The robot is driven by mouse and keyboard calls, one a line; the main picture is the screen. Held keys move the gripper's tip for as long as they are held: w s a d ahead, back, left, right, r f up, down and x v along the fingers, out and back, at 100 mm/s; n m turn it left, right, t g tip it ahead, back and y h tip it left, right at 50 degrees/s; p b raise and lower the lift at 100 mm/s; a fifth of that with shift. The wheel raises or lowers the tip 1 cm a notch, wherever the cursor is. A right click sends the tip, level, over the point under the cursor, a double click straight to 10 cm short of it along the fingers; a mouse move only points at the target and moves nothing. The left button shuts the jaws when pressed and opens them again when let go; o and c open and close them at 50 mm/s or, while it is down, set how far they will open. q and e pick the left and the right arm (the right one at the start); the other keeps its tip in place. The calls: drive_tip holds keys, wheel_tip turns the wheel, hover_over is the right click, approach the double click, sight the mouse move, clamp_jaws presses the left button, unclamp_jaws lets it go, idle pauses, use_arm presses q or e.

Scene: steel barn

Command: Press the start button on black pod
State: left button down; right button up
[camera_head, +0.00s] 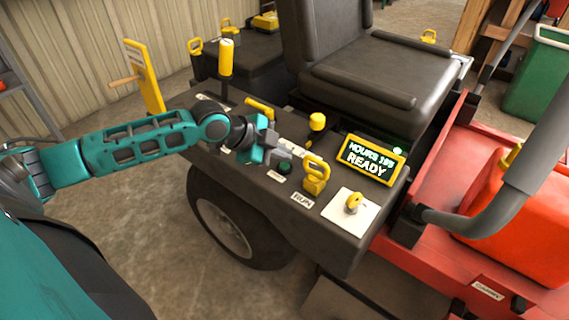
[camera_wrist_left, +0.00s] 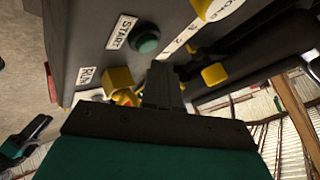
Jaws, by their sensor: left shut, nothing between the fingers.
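The black pod (camera_head: 330,218) is the console beside the mower seat. Its round green start button (camera_head: 284,167) sits on the top face, with a START label (camera_head: 277,177) next to it. In the left wrist view the green button (camera_wrist_left: 148,40) and the START label (camera_wrist_left: 121,32) show at the upper middle. My left gripper (camera_head: 279,152) is shut and empty, just behind and left of the button in the head view. In the left wrist view its fingers (camera_wrist_left: 163,88) lie below the button. I cannot tell whether they touch the pod.
A yellow key-like handle (camera_head: 316,174) by the RUN label (camera_head: 302,200), a yellow knob (camera_head: 317,121) and a display reading READY (camera_head: 373,158) are close to the button. A key switch (camera_head: 352,203) sits on a white plate. A tall yellow-topped lever (camera_head: 226,58) stands further back.

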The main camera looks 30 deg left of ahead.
sight(281, 166)
use_arm(q)
drive_tip(key=shift+f, duration=0.2)
idle(0.5)
drive_tip(key=shift+f, duration=0.25)
drive_tip(key=shift+f, duration=0.4)
idle(0.5)
idle(0.3)
drive_tip(key=shift+r+p, duration=0.85)
drive_tip(key=shift+p, duration=0.15)
wheel_tip(281, 166, up, 5)
drive_tip(key=p, duration=0.5)
drive_tip(key=shift+r, duration=0.1)
